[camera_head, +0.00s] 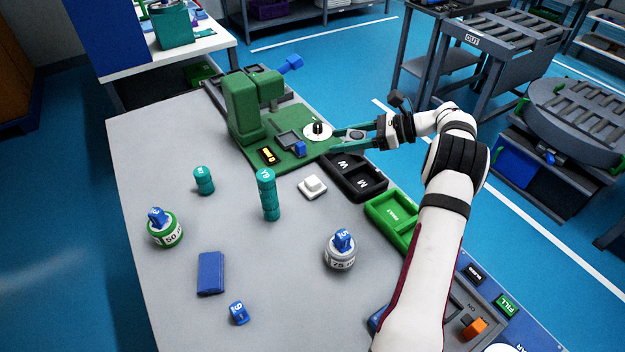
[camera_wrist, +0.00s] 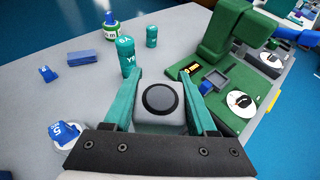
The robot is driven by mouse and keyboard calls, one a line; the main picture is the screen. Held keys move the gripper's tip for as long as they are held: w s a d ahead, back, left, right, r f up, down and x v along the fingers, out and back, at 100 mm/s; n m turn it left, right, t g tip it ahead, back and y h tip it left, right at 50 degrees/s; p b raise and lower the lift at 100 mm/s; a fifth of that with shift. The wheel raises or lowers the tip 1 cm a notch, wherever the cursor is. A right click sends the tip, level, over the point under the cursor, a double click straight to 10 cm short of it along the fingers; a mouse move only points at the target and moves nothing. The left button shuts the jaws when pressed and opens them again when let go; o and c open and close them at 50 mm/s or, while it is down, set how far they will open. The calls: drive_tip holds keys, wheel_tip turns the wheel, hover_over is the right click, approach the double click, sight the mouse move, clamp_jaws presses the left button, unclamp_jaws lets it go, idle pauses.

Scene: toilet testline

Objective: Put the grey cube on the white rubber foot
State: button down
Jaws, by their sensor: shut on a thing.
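My gripper (camera_head: 340,142) has teal fingers and is shut on the grey cube (camera_head: 356,134). In the wrist view, the cube (camera_wrist: 160,101) sits between the fingers (camera_wrist: 162,88) and shows a dark round mark on its face. The white rubber foot (camera_head: 312,187) is a white square block with a smaller raised top, lying on the grey table in the head view. My gripper shows above and right of the foot in that picture, apart from it. The foot cannot be made out in the wrist view, where the cube and gripper cover that area.
A green machine (camera_head: 245,108) with a white dial (camera_head: 318,132) stands close to my fingertips. A teal stack (camera_head: 268,195) stands left of the foot. A black tray (camera_head: 352,177) and green tray (camera_head: 392,217) lie to the right.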

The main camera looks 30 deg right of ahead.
drive_tip(key=shift+d+r, duration=0.2)
drive_tip(key=shift+d, duration=0.5)
wheel_tip(320, 180, down, 5)
hover_over(303, 184)
wheel_tip(303, 184, down, 7)
drive_tip(key=shift+f, duration=1.95)
drive_tip(key=shift+c, duration=1)
unclamp_jaws()
drive_tip(key=shift+f, duration=0.1)
